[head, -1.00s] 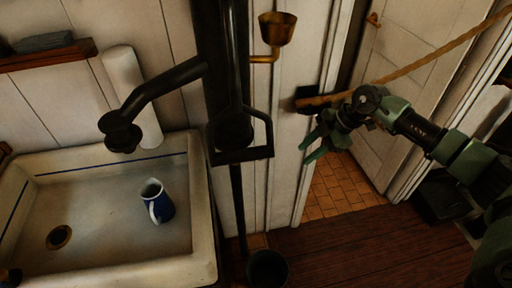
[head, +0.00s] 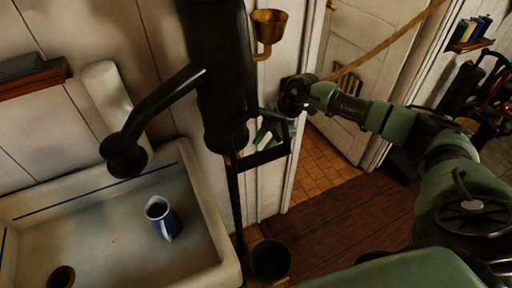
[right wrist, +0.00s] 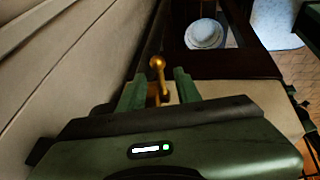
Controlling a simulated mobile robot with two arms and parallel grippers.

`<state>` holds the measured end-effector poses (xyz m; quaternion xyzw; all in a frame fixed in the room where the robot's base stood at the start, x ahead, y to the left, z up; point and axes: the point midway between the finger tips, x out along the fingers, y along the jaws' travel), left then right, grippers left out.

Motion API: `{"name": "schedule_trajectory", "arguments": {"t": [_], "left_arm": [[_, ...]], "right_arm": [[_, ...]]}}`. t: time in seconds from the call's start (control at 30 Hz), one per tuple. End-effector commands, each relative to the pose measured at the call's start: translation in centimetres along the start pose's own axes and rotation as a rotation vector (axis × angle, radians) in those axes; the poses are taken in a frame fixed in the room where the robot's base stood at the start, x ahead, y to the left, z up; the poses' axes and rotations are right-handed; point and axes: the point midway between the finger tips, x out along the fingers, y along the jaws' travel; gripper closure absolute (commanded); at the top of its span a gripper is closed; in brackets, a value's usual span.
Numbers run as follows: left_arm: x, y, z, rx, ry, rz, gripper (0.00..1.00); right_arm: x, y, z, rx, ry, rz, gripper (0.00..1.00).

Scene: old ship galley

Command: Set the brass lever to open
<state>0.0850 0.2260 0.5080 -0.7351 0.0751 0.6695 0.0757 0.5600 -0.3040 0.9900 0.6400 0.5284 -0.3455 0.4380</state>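The brass lever (right wrist: 157,64), with a round knob at its end, shows in the right wrist view between the two fingers of my right gripper (right wrist: 160,88). The fingers are apart, one on each side of it; I cannot tell whether either touches it. In the head view my right gripper (head: 268,128) is beside the black pump (head: 222,85), its fingers partly behind the pump's black bracket. The lever cannot be made out there. My left gripper is not in view.
A pale sink (head: 225,262) with a blue-and-white jug (head: 160,217) in it is at the left. A brass cup (head: 268,25) is on the wall above my gripper. A dark bucket (head: 270,260) stands on the floor. An open doorway with a tiled floor (head: 320,165) is to the right.

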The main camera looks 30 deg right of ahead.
Motion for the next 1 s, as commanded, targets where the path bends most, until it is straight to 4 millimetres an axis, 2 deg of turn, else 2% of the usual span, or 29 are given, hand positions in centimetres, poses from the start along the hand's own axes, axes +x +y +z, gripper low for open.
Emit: {"name": "schedule_trajectory", "arguments": {"t": [0.2,0.53,0.57,0.67,1.0], "left_arm": [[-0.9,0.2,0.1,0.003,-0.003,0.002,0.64],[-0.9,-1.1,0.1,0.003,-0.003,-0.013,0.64],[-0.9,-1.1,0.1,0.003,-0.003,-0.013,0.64],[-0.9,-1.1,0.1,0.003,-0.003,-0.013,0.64],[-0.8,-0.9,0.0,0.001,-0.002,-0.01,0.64]], "right_arm": [[2.5,0.0,-0.1,0.0,0.002,-0.002,0.67],[3.1,0.0,-0.1,-0.001,0.001,0.0,0.67],[3.1,0.0,-0.1,-0.001,0.001,0.0,0.72],[3.1,0.0,-0.1,-0.001,0.001,0.0,1.0],[3.1,0.0,-0.1,-0.001,0.002,0.0,1.0]]}}
